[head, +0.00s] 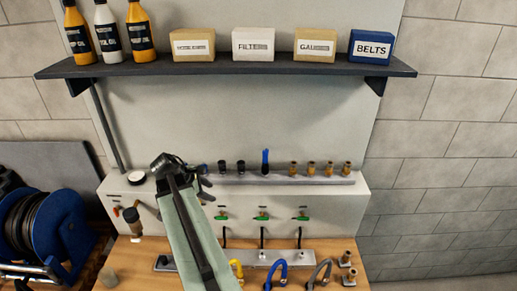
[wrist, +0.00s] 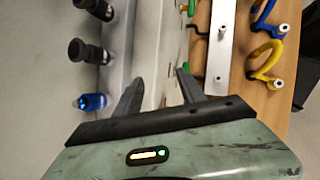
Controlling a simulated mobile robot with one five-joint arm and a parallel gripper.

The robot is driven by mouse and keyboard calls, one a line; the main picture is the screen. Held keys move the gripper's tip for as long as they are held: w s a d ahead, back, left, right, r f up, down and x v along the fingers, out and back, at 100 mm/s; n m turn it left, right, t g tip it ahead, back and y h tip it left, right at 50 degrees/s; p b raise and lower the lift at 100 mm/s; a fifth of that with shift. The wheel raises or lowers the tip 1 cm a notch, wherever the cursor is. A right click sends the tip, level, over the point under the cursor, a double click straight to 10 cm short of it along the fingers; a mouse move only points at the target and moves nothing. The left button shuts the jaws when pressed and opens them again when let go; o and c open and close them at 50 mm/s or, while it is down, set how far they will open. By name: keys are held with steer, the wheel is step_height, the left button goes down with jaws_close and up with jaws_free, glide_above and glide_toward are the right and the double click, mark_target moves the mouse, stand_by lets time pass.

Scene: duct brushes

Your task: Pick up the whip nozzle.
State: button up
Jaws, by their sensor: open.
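A long rack (head: 322,181) on the ledge carries two black-topped pieces (head: 231,166), a tall blue-tipped piece (head: 265,161) and several brass pieces (head: 319,168). In the wrist view two black pieces (wrist: 92,52) and a shorter blue piece (wrist: 90,101) stand along the rack at the left. I cannot tell for certain which piece is the whip nozzle. My gripper (head: 203,188) is at the rack's left end in the head view and hides part of it. In the wrist view my gripper (wrist: 159,82) is open and empty, with the blue piece left of its fingers.
Green-handled valves (head: 262,216) line the panel front. Below, yellow (head: 236,268), blue (head: 277,271) and grey hoses lie on the wooden bench (head: 380,266). A shelf (head: 230,67) with bottles and boxes hangs above. A blue hose reel (head: 45,228) stands left.

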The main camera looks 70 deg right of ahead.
mark_target(265, 163)
steer(key=s+d+r+n+p, duration=0.1)
steer(key=s+d+r+n, duration=0.1)
steer(key=s+d, duration=0.3)
steer(key=s+d+r+n+h+p, duration=0.1)
steer(key=s+d+r+n+p, duration=0.1)
steer(key=s+d, duration=0.3)
steer(key=s+d+r+n+p, duration=0.2)
steer(key=s+d+r, duration=0.2)
steer(key=s+d, duration=0.1)
steer(key=shift+s+d+r+g, duration=0.1)
steer(key=shift+s+d+g, duration=0.15)
steer(key=shift+d, duration=0.25)
steer(key=shift+w+a, duration=0.1)
steer(key=shift+w, duration=0.25)
steer(key=shift+s+d+f+b, duration=0.1)
steer(key=shift+d+f+b, duration=0.15)
steer(key=shift+f+b, duration=0.3)
steer(key=b+x, duration=0.4)
steer(key=x, duration=0.2)
steer(key=shift+d+f+b, duration=0.1)
steer(key=shift+b, duration=0.3)
steer(key=shift+s+d+f, duration=0.1)
steer(key=shift+d+f, duration=0.05)
steer(key=shift+d, duration=0.15)
steer(key=shift+a, duration=0.1)
jaws_close()
